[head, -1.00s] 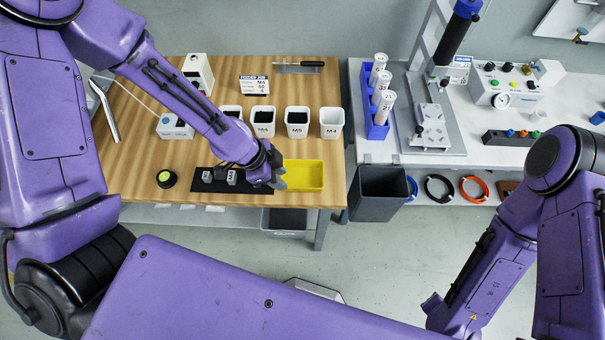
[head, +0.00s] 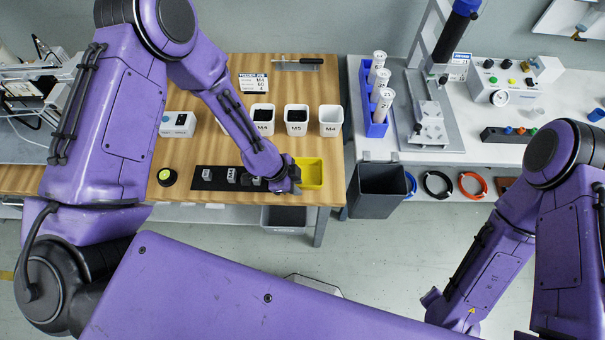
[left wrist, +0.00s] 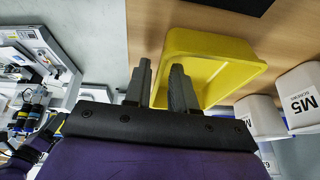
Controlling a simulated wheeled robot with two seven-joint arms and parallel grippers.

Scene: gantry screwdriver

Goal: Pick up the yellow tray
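The yellow tray (head: 313,172) sits at the front right of the wooden table, partly hidden in the head view by my left gripper (head: 297,186) at its left side. In the left wrist view the tray (left wrist: 225,52) lies just beyond the fingers of the left gripper (left wrist: 160,88). The fingers are apart, one overlapping the tray and the other to its left, with part of the yellow wall showing between them. I cannot tell whether either finger touches it. My right arm shows at the right of the head view, but its gripper does not show.
White bins (head: 297,120) stand in a row behind the tray. A black mat (head: 215,184) with small grey blocks lies left of it. Open floor lies in front.

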